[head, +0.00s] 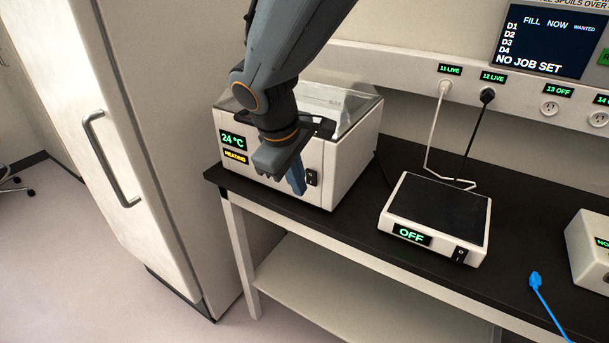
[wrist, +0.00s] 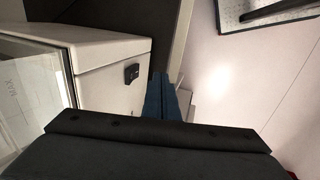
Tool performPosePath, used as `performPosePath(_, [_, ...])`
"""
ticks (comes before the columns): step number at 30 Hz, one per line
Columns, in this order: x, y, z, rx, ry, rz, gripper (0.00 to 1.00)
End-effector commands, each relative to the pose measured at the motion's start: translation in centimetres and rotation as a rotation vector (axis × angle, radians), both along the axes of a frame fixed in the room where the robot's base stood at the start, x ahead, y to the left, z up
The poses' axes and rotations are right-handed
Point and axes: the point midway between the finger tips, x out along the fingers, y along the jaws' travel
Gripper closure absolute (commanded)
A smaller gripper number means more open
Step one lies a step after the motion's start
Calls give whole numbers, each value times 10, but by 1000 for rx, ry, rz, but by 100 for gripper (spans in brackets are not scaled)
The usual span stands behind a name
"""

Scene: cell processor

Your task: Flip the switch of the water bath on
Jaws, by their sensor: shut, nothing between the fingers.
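The water bath (head: 343,160) is a white box with a clear lid at the left end of the black bench. Its display (head: 234,148) reads 24 °C and HEATING. Its small black rocker switch (head: 312,178) is on the front face at the lower right; it also shows in the wrist view (wrist: 132,73). My gripper (head: 297,183) is shut and empty, in front of the water bath's front face, just left of the switch in the head view. In the wrist view the blue fingers (wrist: 158,95) are to the right of the switch, seemingly apart from it.
A flat black-topped device (head: 438,205) reading OFF stands to the right, with its own switch (head: 460,254). Sockets 11 and 12 (head: 487,95) hold plugs and read LIVE. A blue plug (head: 535,280) lies near the bench's front edge. A tall cabinet (head: 165,100) stands left.

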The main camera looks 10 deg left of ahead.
Motion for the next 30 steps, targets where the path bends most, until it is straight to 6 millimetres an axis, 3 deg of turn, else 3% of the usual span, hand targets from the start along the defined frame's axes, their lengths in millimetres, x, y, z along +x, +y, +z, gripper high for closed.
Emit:
performPosePath(9, [-32,14,53,5,-3,-5,100])
performPosePath(15, [-47,19,75,1,-1,-7,100])
performPosePath(30, [-52,20,83,0,1,-5,100])
